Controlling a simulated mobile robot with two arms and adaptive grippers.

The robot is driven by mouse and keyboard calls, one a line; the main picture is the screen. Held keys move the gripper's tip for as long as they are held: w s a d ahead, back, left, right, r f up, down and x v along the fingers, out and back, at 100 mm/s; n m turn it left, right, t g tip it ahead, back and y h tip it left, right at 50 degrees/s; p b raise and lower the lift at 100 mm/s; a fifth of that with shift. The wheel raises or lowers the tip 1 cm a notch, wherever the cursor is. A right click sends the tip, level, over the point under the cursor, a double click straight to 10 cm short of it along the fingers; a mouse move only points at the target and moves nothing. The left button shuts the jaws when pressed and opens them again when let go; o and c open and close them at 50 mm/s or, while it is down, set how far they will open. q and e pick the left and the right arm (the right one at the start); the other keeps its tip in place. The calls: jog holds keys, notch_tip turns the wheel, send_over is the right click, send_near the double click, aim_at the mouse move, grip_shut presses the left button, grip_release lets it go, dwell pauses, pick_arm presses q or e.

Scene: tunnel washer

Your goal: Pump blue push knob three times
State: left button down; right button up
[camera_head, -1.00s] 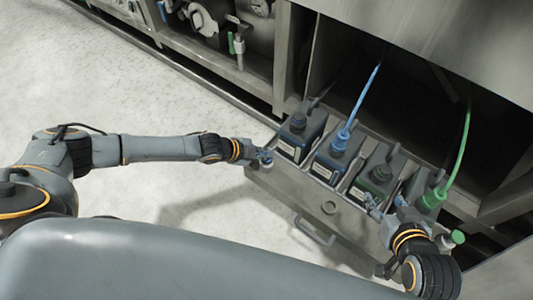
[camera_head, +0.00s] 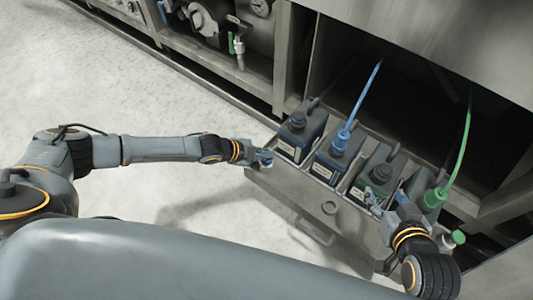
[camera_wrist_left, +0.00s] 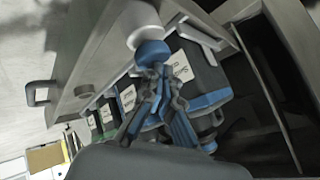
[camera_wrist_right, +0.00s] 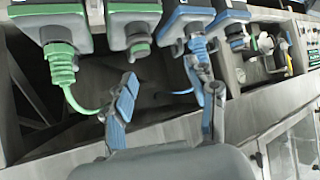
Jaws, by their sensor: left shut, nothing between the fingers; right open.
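The blue push knob (camera_wrist_left: 151,53) has a round blue cap on a white base and sits on the front of the metal drawer (camera_wrist_left: 110,60). In the head view it is mostly hidden by my left gripper (camera_head: 264,157), at the drawer's left end. My left gripper (camera_wrist_left: 160,70) is shut and empty, its fingertips at the blue cap; I cannot tell whether they press it. My right gripper (camera_head: 375,198) is open and empty over the right part of the drawer, near the bottles. Its spread fingers show in the right wrist view (camera_wrist_right: 170,92).
The pulled-out drawer holds several bottles, one with a blue tube (camera_head: 366,92), one with a green tube (camera_head: 464,142). A green knob (camera_head: 457,237) is at the drawer's right end. A handle (camera_head: 315,232) projects in front. The floor (camera_head: 190,90) at left is clear.

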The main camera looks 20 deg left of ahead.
pick_arm(q)
jog(key=shift+s+f, duration=0.1)
jog(key=shift+f, duration=0.15)
pick_arm(e)
jog(key=shift+w+a+r, duration=0.1)
jog(key=shift+w+r, duration=0.1)
dwell(0.3)
pick_arm(q)
jog(key=shift+r+p, duration=0.4)
jog(key=shift+r, duration=0.05)
jog(key=shift+r+p, duration=1.35)
pick_arm(e)
jog(key=s+d+f+g+h, duration=0.1)
jog(key=s+d+f+g, duration=0.1)
jog(key=s, duration=0.4)
jog(key=s+d+f+g, duration=0.2)
jog(key=s+g, duration=0.2)
jog(key=s, duration=0.2)
jog(key=shift+f+g+h, duration=0.4)
jog(key=shift+r, duration=0.15)
